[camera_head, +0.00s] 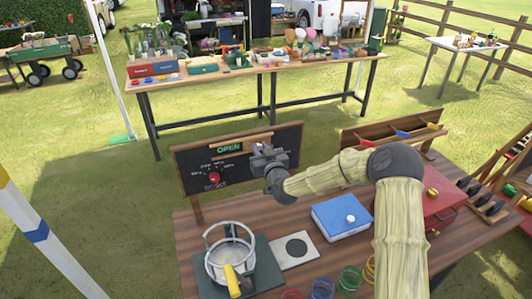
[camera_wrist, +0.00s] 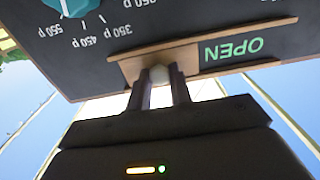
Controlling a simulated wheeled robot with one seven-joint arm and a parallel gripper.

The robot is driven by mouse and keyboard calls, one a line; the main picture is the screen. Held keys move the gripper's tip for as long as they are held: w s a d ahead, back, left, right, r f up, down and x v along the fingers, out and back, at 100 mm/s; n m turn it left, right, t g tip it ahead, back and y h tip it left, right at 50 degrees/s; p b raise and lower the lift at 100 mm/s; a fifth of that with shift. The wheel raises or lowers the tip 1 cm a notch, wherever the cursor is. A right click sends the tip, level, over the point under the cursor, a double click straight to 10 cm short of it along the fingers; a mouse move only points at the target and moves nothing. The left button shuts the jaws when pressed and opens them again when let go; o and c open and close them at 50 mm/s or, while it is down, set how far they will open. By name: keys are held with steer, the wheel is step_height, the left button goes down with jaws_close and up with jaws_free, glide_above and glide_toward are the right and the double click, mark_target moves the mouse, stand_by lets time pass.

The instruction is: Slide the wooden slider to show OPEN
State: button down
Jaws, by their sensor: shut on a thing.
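The black chalkboard sign (camera_head: 285,150) stands upright at the back left of the near table. Green letters reading OPEN (camera_head: 229,148) show near its top, beside the wooden slider (camera_wrist: 130,66). My gripper (camera_head: 262,150) is at the sign's front, right of the letters. In the wrist view, which looks upside down, my gripper (camera_wrist: 160,90) is shut on the slider's pale round knob (camera_wrist: 160,73). The word OPEN is fully uncovered there (camera_wrist: 235,50), in a slot with wooden rails. In the head view my gripper hides most of the slider.
A round metal-framed holder (camera_head: 230,250), a blue box (camera_head: 342,217), a red box (camera_head: 428,200) and coloured rings (camera_head: 322,287) share the table (camera_head: 190,237). A wooden rack (camera_head: 375,132) stands right of the sign.

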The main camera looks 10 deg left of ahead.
steer(key=shift+w+d, duration=0.1)
steer(key=shift+d, duration=0.05)
steer(key=c, duration=1.3)
jaws_free()
steer(key=shift+d, duration=0.2)
steer(key=shift+a, duration=0.1)
steer(key=b+v, duration=0.5)
steer(key=v, duration=1.2)
